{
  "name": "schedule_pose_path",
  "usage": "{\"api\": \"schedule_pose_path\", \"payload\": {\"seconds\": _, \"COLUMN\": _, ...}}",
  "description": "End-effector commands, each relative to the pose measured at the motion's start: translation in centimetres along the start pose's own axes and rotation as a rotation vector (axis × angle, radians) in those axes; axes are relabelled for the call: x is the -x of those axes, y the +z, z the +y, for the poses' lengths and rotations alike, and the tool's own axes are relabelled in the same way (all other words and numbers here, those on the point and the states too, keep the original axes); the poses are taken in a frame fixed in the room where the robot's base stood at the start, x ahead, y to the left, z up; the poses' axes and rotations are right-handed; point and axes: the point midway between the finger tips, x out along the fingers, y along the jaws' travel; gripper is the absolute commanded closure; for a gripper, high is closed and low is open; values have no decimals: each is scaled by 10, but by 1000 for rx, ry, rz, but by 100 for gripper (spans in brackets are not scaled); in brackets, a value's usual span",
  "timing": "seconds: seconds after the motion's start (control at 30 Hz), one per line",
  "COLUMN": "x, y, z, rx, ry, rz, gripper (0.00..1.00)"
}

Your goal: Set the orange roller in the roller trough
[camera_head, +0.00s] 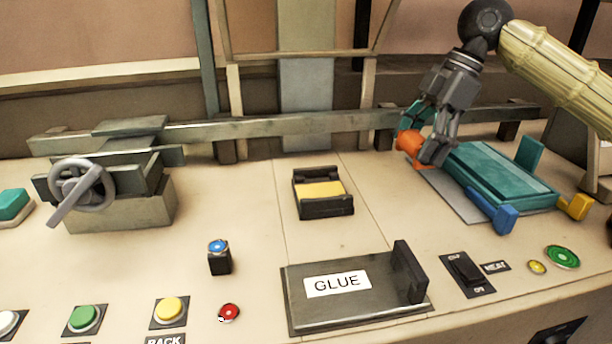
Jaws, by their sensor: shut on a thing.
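The orange roller (406,147) is at the back right, beside the teal plate (500,178). My gripper (424,138) points down and is shut on the roller; its dark fingers hide part of it. I cannot tell whether the roller touches the surface below. A small black open-topped box with a yellow inside (323,207) sits on the bench left of the gripper. It looks like the roller trough, and no roller is in it.
A grey GLUE plate with a black upright (408,272) lies in front. A handwheel unit (82,187) stands at left. Buttons and a switch (464,269) line the front. Bare bench lies between box and gripper.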

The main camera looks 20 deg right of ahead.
Motion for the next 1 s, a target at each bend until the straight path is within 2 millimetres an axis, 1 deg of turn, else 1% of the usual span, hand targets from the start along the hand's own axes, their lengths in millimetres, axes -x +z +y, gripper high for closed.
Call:
{"api": "schedule_pose_path", "payload": {"seconds": 0.07, "x": 0, "y": -1, "z": 0, "rx": 2, "ry": 0, "rz": -1, "gripper": 54}}
{"api": "schedule_pose_path", "payload": {"seconds": 0.17, "x": -2, "y": -9, "z": 0, "rx": 4, "ry": 0, "rz": -4, "gripper": 54}}
{"api": "schedule_pose_path", "payload": {"seconds": 0.3, "x": -13, "y": -34, "z": -1, "rx": 7, "ry": -2, "rz": -8, "gripper": 54}}
{"api": "schedule_pose_path", "payload": {"seconds": 0.5, "x": -26, "y": -65, "z": -2, "rx": 6, "ry": -2, "rz": -8, "gripper": 54}}
{"api": "schedule_pose_path", "payload": {"seconds": 1.0, "x": -50, "y": -121, "z": -2, "rx": 3, "ry": 0, "rz": -4, "gripper": 54}}
